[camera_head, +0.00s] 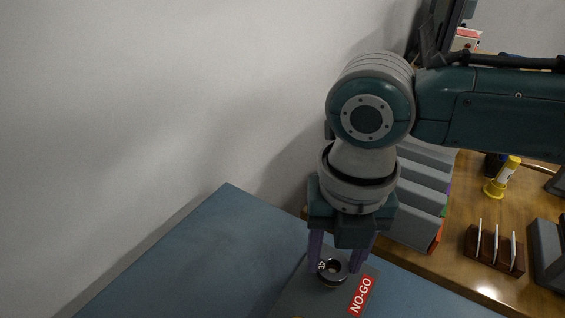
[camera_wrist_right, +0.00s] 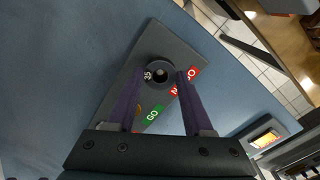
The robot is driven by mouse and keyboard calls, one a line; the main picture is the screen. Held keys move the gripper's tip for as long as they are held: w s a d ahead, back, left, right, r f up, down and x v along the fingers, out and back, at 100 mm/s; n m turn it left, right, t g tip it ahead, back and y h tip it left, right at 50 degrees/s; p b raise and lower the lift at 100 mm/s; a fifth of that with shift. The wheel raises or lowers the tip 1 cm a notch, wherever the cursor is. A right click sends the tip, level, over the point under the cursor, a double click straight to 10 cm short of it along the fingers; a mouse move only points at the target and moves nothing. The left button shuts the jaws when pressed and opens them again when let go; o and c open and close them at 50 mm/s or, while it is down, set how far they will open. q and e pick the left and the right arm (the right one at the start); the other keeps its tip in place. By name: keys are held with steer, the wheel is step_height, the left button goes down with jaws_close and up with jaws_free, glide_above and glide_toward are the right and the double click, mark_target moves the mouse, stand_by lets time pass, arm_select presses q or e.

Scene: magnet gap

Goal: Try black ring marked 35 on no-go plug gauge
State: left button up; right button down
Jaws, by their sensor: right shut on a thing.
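The black ring (camera_head: 332,281), with a white 35 on its face, also shows in the right wrist view (camera_wrist_right: 168,82). My right gripper (camera_head: 335,269) points down with its two fingers on either side of the ring, shut on it. The ring is at the NO-GO end of a grey gauge plate (camera_wrist_right: 182,45). A red NO-GO label (camera_head: 361,295) is beside the ring. A green GO label (camera_wrist_right: 152,116) is farther along. My left gripper is not in view.
The plate lies on a blue-grey table (camera_head: 200,255), mostly bare to the left, with a wall behind.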

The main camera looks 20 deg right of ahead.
steer(key=shift+f, duration=0.35)
stand_by(0.7)
steer(key=shift+c, duration=1.1)
jaws_free()
steer(key=c, duration=0.5)
step_height(320, 180, up, 5)
steer(key=p, duration=0.4)
steer(key=shift+f+p, duration=0.2)
steer(key=shift+p, duration=0.15)
